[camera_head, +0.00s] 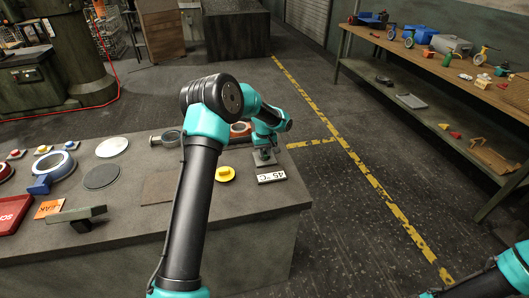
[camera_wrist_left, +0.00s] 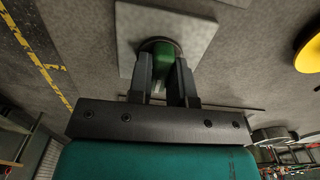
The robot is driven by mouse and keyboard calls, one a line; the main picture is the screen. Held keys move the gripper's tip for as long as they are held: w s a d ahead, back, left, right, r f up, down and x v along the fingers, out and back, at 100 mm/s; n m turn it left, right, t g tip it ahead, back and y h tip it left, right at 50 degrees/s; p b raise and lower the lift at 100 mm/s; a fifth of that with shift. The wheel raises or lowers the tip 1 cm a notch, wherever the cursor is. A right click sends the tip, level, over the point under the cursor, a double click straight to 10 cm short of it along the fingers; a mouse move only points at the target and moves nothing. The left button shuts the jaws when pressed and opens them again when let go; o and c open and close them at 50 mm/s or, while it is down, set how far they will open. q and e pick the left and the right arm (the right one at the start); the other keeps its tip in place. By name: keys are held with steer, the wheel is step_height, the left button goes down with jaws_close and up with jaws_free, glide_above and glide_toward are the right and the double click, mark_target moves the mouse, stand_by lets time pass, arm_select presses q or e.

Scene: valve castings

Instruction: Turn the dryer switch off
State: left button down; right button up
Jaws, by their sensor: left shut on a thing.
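In the left wrist view a round green knob (camera_wrist_left: 162,54) with a dark rim sits on a pale square plate (camera_wrist_left: 203,32); it looks like the dryer switch. My left gripper (camera_wrist_left: 163,84) is shut on the knob, one finger on each side. In the head view my left gripper (camera_head: 264,153) points down at the bench's right end, over the small plate, and hides the knob. Which way the switch is set cannot be told. My right arm shows only at the lower right corner of the head view; its gripper is out of frame.
A "45 °C" sign (camera_head: 271,177) and a yellow knob (camera_head: 225,174) are close to my left gripper on the grey bench (camera_head: 232,230). Discs, rings and a red tray (camera_head: 13,212) lie further left. A wooden shelf table (camera_head: 420,68) stands right, across open floor.

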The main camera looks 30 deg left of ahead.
arm_select(q)
steer(key=c, duration=1)
jaws_free()
steer(key=shift+c, duration=0.2)
steer(key=shift+r, duration=0.1)
step_height(320, 180, up, 17)
steer(key=shift+r, duration=0.15)
